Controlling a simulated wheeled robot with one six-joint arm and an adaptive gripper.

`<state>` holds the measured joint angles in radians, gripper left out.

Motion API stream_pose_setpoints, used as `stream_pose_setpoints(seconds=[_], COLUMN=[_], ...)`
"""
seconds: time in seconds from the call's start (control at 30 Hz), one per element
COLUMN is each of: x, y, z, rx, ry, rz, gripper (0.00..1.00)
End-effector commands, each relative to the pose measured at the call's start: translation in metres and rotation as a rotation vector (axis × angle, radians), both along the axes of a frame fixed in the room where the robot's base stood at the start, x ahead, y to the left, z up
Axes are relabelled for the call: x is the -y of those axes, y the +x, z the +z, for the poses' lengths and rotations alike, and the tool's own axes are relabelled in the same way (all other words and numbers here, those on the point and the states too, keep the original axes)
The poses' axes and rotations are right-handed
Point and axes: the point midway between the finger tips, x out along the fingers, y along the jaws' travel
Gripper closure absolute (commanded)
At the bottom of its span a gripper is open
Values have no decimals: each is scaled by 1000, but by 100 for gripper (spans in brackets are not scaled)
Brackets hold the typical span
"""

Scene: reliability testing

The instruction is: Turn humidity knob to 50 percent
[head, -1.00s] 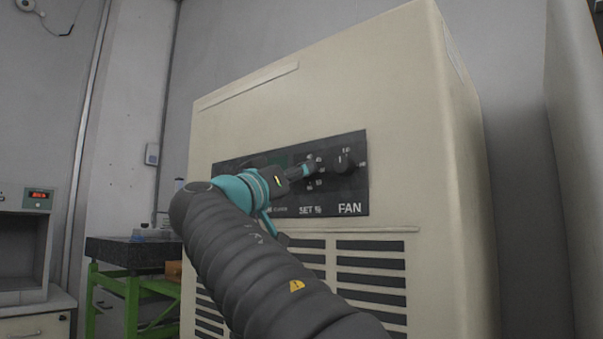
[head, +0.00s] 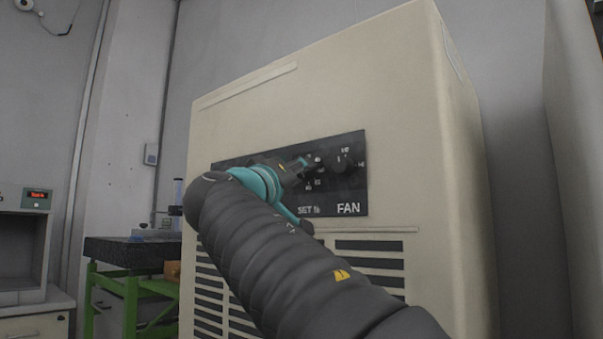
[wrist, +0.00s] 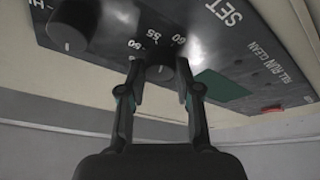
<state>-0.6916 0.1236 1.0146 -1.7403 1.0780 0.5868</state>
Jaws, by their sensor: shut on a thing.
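The humidity knob (wrist: 160,73) is a dark round knob on the black control panel, near the "SET" lettering. Pale printed numbers ring it. My gripper (wrist: 158,82) is shut on it, one finger on each side, in the wrist view. In the head view my gripper (head: 300,163) reaches the black panel (head: 352,185) just above the "SET %" label, and its fingers and wrist hide the knob. I cannot tell which number the knob's pointer meets.
The fan knob (head: 343,163) sits close to the right of my gripper and also shows in the wrist view (wrist: 72,26). The panel is set in a large beige cabinet (head: 420,120) with dark vent slots below. A green-framed table (head: 130,290) stands at left.

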Motion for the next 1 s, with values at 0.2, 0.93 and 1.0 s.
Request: stream_pose_setpoints(seconds=[0.2,0.93,1.0], x=[1,2,2], y=[-2,-3,-3], z=[6,7,8], rx=[-123,-533,-565], ry=[-164,-691,-732], rz=[3,4,3], gripper=[100,100,100])
